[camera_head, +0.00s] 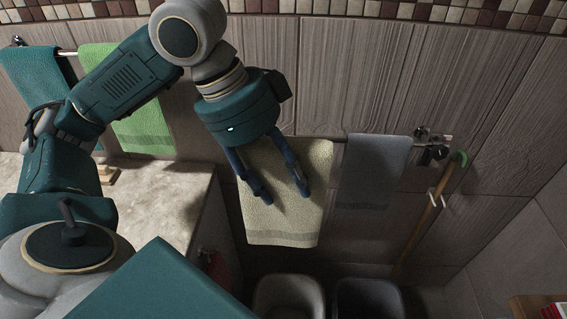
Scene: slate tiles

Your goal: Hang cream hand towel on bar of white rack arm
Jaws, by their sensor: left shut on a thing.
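The cream hand towel (285,222) hangs spread out in the middle of the view, with a darker band near its lower edge. My left gripper (284,196) is over it from above, its two fingers across the front of the cloth, shut on the towel. A pale rack bar (424,143) runs left from a wall mount at the right. A grey towel (374,172) hangs on it, just right of the cream towel. The bar behind the cream towel is hidden, so I cannot tell whether the cloth rests on it. My right gripper is not in view.
A green towel (140,122) and a teal towel (38,75) hang on another rail at left. A stone counter (165,195) lies below them. Two bins (290,292) (368,295) stand below the towels. A green-handled cane (422,222) leans at right.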

